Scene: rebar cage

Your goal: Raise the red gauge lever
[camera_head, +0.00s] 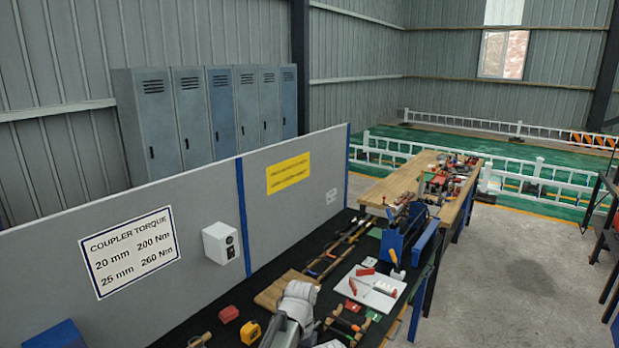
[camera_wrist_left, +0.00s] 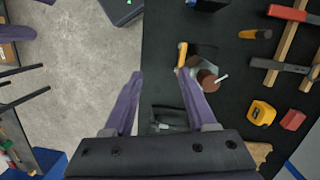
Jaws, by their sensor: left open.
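I cannot pick out the red gauge lever for certain in either view. In the left wrist view, a brownish-red round piece (camera_wrist_left: 207,80) with a pale rod lies on the black bench top, close to a yellow-orange handle (camera_wrist_left: 182,54). I cannot tell whether it belongs to a gauge. My left gripper (camera_wrist_left: 160,74) has its purple fingers apart with nothing between them. It is above the bench's edge, its right finger just left of the round piece. A dark grey device (camera_wrist_left: 167,119) shows between the fingers' bases.
A white tray (camera_head: 371,290) lies farther along. A grey panel (camera_head: 140,225) bounds the bench's left side; concrete floor (camera_head: 525,270) is clear at right.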

